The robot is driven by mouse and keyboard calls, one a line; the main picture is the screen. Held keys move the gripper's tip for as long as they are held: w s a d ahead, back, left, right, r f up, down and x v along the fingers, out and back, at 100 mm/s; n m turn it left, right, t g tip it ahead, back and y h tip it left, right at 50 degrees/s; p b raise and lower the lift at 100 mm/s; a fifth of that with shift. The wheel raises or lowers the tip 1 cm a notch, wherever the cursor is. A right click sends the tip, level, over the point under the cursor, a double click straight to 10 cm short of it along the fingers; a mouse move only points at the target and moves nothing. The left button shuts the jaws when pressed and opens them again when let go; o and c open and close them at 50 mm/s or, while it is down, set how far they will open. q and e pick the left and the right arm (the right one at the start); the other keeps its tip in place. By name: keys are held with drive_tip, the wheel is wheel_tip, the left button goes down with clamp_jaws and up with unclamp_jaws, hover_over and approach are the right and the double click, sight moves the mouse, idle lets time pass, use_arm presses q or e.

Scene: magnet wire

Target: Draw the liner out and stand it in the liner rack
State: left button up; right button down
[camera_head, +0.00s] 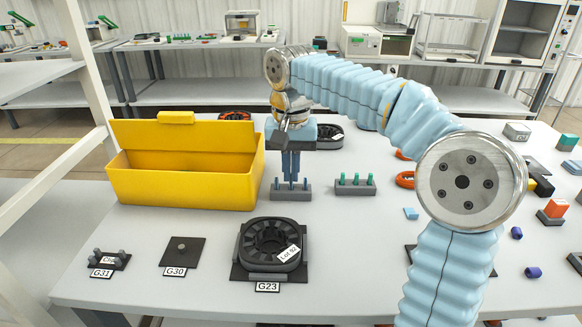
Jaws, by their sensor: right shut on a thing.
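The stator (270,246), a black slotted ring with a "Lot 92" tag, lies on a dark plate marked G23 near the front middle of the table. My right gripper (291,180) points down over a small grey block (291,194), left of the arm's elbow. Its blue fingers are shut, and what they hold is hidden between them. I cannot tell which block is the liner rack. My left gripper is not in view.
A yellow open bin (185,190) stands just left of the gripper. Plates G30 (182,252) and G31 (109,262) lie at the front left. More rings lie behind the gripper. Small coloured parts are scattered at right, and my right arm covers the middle right.

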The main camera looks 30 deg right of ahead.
drive_tip(key=shift+f, duration=0.4)
idle(0.3)
drive_tip(key=c, duration=1.2)
unclamp_jaws()
wheel_tip(320, 180, up, 3)
drive_tip(key=shift+f+p, duration=0.1)
drive_tip(key=shift+p, duration=1.1)
drive_tip(key=shift+r+p, duration=0.65)
drive_tip(key=shift+r, duration=0.5)
